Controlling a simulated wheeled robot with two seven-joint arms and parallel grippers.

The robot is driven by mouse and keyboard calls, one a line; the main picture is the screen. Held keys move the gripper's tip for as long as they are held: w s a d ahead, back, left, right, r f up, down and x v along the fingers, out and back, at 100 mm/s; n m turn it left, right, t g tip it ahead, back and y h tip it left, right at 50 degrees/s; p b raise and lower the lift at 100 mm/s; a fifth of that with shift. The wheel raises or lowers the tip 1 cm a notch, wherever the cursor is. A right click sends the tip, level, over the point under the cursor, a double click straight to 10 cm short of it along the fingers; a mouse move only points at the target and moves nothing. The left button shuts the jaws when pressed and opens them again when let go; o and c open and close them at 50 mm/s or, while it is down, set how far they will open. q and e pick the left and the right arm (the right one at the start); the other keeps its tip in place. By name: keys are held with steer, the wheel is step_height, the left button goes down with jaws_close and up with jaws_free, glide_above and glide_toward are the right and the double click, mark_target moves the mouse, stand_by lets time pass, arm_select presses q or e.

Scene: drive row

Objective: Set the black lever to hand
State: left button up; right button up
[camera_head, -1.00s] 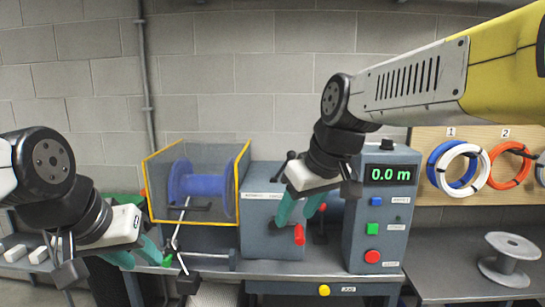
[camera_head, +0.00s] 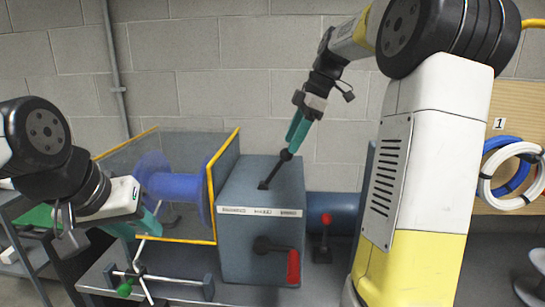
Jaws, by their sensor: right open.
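The black lever (camera_head: 274,171) is a thin dark rod with a round knob (camera_head: 286,155). It stands on top of the grey gearbox-like box (camera_head: 240,185) and leans up to the right and back. My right gripper (camera_head: 291,148), with teal fingers, points down at the knob from above. Its fingers are open, with the tips at or just above the knob; I cannot tell if they touch it. A white label strip (camera_head: 260,211) runs along the box's top front edge; its words are too small to read. My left gripper (camera_head: 140,228) is open and empty at the left.
A blue drum (camera_head: 172,190) sits in a yellow-edged guard left of the box. A red-handled crank (camera_head: 292,267) is on the box's front, and a red-knobbed lever (camera_head: 325,220) stands right of it. A green-knobbed rod (camera_head: 124,290) is at the front left. My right arm hides the control panel.

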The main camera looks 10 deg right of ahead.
mark_target(282, 159)
steer(key=x, duration=0.7)
steer(key=shift+a+f, duration=0.15)
steer(key=shift+f, duration=0.05)
jaws_close()
stand_by(1.2)
